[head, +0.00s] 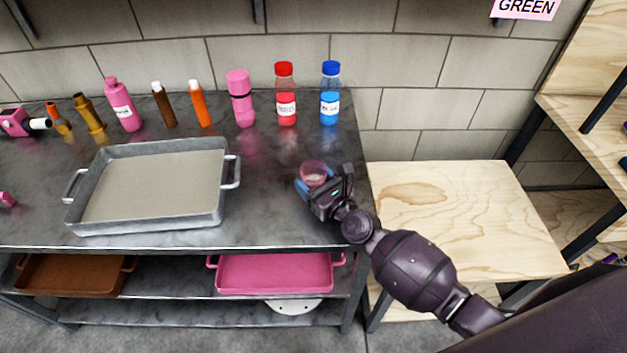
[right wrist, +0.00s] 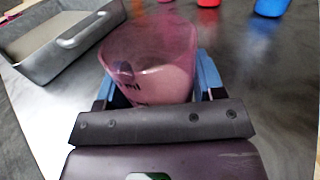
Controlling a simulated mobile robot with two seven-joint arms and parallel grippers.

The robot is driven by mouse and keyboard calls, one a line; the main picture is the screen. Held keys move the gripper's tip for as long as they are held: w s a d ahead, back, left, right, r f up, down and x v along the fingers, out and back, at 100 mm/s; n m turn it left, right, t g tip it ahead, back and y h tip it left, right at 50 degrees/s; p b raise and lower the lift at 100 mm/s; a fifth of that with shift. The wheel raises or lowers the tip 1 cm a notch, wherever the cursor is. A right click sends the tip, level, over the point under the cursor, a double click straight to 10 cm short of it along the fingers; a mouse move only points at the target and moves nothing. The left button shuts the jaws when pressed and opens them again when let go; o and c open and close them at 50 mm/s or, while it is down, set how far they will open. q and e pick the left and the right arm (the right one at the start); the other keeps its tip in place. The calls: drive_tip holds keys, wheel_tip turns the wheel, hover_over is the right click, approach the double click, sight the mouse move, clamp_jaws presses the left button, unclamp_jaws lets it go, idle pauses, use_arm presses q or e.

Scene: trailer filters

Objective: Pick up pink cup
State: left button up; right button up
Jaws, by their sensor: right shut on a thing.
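The pink cup (head: 314,171) is a small translucent cup near the right end of the dark metal table (head: 270,215). My right gripper (head: 322,184) is shut on it, with blue fingers on either side of the cup. In the right wrist view the cup (right wrist: 152,62) stands upright between the blue fingertips, its rim facing up and its lower part hidden by the gripper. I cannot tell whether its base touches the table. My left gripper is not in view.
A grey metal tray (head: 225,207) with handles lies left of the cup. A red bottle (head: 286,95), a blue bottle (head: 330,95) and a pink bottle (head: 241,100) stand behind, along the wall. A pink tray (head: 275,273) sits on the shelf below. A lower wooden surface (head: 455,215) is to the right.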

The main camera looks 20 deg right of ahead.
drive_tip(key=shift+r+p, duration=0.5)
drive_tip(key=shift+r, duration=0.5)
wheel_tip(320, 180, up, 4)
drive_tip(key=shift+f+p, duration=0.2)
drive_tip(key=shift+p, duration=0.8)
wheel_tip(320, 180, up, 11)
drive_tip(key=p, duration=0.6)
hover_over(313, 164)
drive_tip(key=s, duration=0.2)
drive_tip(key=shift+s+a+f, duration=0.1)
drive_tip(key=shift+a+f, duration=0.05)
drive_tip(key=shift+a, duration=0.2)
drive_tip(key=shift+r+p, duration=0.6)
drive_tip(key=shift+r, duration=0.6)
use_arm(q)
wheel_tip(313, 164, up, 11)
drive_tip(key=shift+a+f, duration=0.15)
use_arm(e)
drive_tip(key=shift+r, duration=0.6)
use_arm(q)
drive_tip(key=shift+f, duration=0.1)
